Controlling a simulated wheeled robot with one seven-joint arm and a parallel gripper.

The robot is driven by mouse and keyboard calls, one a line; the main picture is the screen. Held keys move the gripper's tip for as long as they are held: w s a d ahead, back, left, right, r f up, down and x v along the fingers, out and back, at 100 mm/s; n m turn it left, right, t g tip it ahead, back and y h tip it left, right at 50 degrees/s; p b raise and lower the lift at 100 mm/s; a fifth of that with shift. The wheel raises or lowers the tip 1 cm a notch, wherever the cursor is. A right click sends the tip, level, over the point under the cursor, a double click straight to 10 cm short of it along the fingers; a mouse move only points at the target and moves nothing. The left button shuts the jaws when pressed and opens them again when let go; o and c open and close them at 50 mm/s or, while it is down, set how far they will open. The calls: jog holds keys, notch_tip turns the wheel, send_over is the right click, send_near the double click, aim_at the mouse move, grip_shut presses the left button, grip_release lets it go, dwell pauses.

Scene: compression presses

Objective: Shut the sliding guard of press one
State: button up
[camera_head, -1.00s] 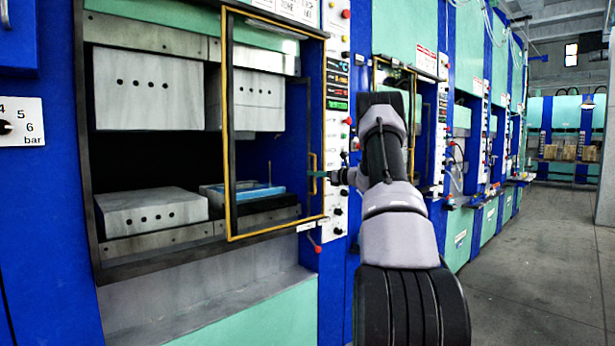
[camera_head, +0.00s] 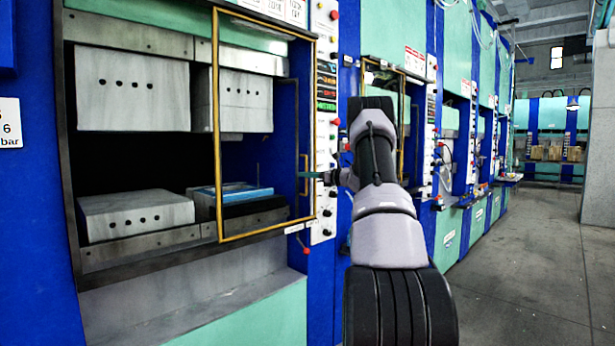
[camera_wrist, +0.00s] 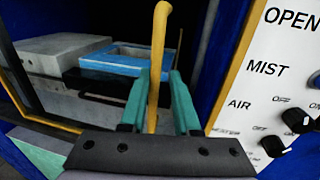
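The sliding guard (camera_head: 217,130) of the nearest press is a yellow-framed clear panel. In the head view it stands across the right half of the press opening, and the left half is uncovered. Its upright yellow handle (camera_head: 306,176) is near its right side. My gripper (camera_head: 312,175) is at this handle. In the wrist view the handle (camera_wrist: 158,60) passes between the two teal fingers of my gripper (camera_wrist: 158,85), which are close together around it. A thin gap seems to show on the right.
Inside the press are grey blocks (camera_head: 137,213) and a blue-topped tray (camera_head: 232,191). A control panel (camera_head: 326,120) with knobs stands just right of the guard; its switches (camera_wrist: 290,120) are close in the wrist view. More presses line the right, beside open grey floor (camera_head: 530,270).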

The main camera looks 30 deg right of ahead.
dwell(0.4)
jog(key=v, duration=1)
jog(key=shift+s, duration=0.4)
jog(key=shift+d, duration=0.1)
jog(key=s+a+r+n+g, duration=0.3)
jog(key=s+a+n, duration=0.15)
jog(key=a, duration=0.55)
jog(key=s+a+r+n+g, duration=0.35)
jog(key=s+a, duration=0.25)
jog(key=a, duration=0.3)
jog(key=s+a+r+n+g, duration=0.2)
jog(key=s+a+n, duration=0.3)
jog(key=a, duration=0.5)
jog(key=s+a+f+n+h, duration=0.1)
jog(key=s+n, duration=0.3)
jog(key=s, duration=0.5)
jog(key=s+a+f+n+h, duration=0.1)
jog(key=s+a+n+h, duration=0.2)
jog(key=s, duration=0.5)
jog(key=s+a+f+n+h, duration=0.1)
jog(key=s+a+n+h, duration=0.1)
jog(key=s+n, duration=0.4)
jog(key=s, duration=0.3)
jog(key=shift+s+a+f+h, duration=0.15)
jog(key=shift+s+a+h, duration=0.2)
jog(key=shift+a+h, duration=0.05)
